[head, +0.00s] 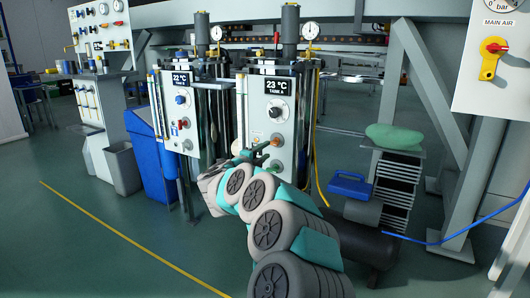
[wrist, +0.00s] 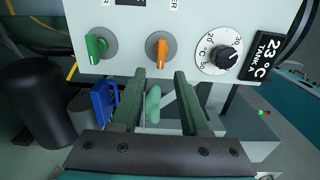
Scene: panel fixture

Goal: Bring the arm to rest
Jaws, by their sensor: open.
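My arm (head: 268,225) reaches up from the bottom of the head view to the white 23 °C tank panel (head: 258,102). My gripper (head: 262,150) is at the lower part of that panel, small and partly hidden by my arm. In the wrist view my gripper (wrist: 161,75) is open, with nothing between its two dark green fingers. The fingertips are just below an orange switch (wrist: 161,48) on the panel, apart from it as far as I can tell. A green switch (wrist: 97,46) is to the left and a dial (wrist: 224,56) to the right.
A blue case (head: 350,186), a green bag (head: 394,137) on a dark stack (head: 396,188) and a dark cylinder (head: 368,243) are on the right. A grey bin (head: 123,167) stands left. Floor at front left is clear.

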